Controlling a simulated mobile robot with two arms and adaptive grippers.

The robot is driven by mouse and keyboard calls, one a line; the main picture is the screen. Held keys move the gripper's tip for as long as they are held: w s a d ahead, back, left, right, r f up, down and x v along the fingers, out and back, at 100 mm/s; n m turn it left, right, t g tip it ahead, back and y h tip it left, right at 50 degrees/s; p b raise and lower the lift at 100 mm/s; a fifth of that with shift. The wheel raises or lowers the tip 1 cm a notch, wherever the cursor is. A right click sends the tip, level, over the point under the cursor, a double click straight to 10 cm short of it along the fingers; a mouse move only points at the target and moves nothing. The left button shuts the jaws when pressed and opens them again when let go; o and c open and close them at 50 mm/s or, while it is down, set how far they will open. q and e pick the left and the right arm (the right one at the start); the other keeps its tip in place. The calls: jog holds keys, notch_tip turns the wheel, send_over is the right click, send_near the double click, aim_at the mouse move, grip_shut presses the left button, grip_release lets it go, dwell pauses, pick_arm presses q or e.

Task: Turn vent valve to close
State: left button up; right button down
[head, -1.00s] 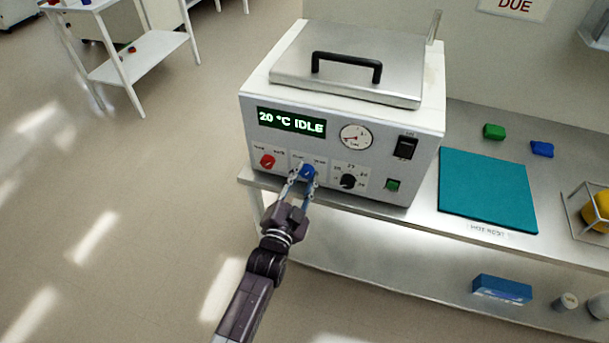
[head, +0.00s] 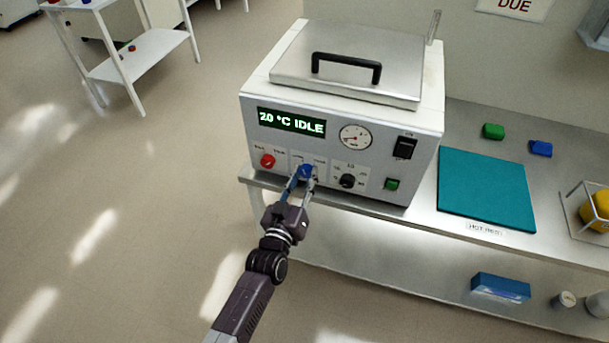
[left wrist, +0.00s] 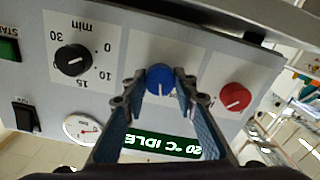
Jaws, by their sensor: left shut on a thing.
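The front panel of a white heating unit (head: 270,150) carries a red knob (head: 267,161) and, to its right, a blue knob (head: 306,171). Their small labels are too blurred to read, so I cannot tell which is the vent valve. My left gripper (head: 303,176) is shut on the blue knob, with one finger on each side of it. In the left wrist view the fingertips of the gripper (left wrist: 160,98) flank the blue knob (left wrist: 160,78), whose white mark points down in the picture. The red knob (left wrist: 235,97) is free beside it. My right gripper is not in view.
The panel also has a black timer dial (head: 347,181), a gauge (head: 355,137), a black switch (head: 404,147) and a green button (head: 392,184). The display (head: 291,121) reads 20 °C IDLE. A teal mat (head: 487,190) lies on the bench to the right.

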pick_arm(q)
jog(key=n, duration=0.5)
jog(key=shift+f, duration=0.1)
jog(key=shift+n+b, duration=0.3)
jog(key=shift+n, duration=0.1)
jog(key=o, duration=1.2)
jog(key=shift+c, duration=0.2)
jog(key=v, duration=1.2)
